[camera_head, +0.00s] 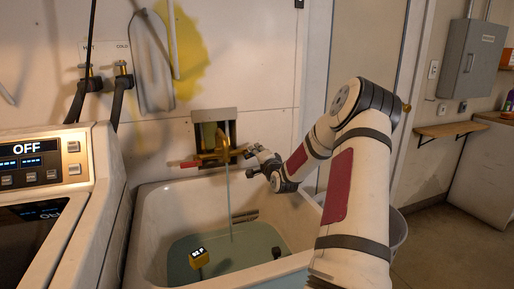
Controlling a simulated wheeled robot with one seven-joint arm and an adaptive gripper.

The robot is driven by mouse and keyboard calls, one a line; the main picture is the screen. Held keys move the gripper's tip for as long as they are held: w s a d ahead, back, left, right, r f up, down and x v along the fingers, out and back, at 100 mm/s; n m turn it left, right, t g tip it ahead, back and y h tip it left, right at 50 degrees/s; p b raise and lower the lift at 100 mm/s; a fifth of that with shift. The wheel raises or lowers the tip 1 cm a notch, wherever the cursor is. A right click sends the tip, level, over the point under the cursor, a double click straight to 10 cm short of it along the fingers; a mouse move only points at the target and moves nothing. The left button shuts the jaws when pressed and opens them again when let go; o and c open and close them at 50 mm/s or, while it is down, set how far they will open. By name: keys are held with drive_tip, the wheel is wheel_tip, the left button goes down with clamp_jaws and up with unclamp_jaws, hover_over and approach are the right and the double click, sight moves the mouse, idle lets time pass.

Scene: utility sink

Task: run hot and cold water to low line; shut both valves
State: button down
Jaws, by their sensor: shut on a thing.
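A brass faucet (222,143) sits in a wall recess above the white utility sink (155,209). A red valve handle (187,163) sticks out on its left side. A thin stream of water (228,195) falls from the spout into blue-green water (235,246) in the basin. My gripper (252,154) is at the faucet's right side, shut on what appears to be the right valve handle, which its fingers hide. A dark mark (245,216) shows on the basin's back wall, above the water surface; I cannot read it.
A yellow block with a dark display (199,258) is in the water. A dark stub (276,253) stands at the basin's right. A machine reading "OFF" (45,162) is close on the left. Two hose taps (123,80) are on the wall. A grey bin (398,232) is behind my arm.

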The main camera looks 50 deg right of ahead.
drive_tip(key=shift+s+f+m+p, duration=0.1)
drive_tip(key=shift+f+m+p, duration=0.25)
drive_tip(key=shift+m+p, duration=0.45)
drive_tip(key=shift+f+m+p, duration=0.3)
drive_tip(key=shift+m+p, duration=0.1)
drive_tip(key=shift+m, duration=0.7)
drive_tip(key=c, duration=1.5)
unclamp_jaws()
drive_tip(key=v, duration=1.2)
drive_tip(key=shift+f, duration=0.1)
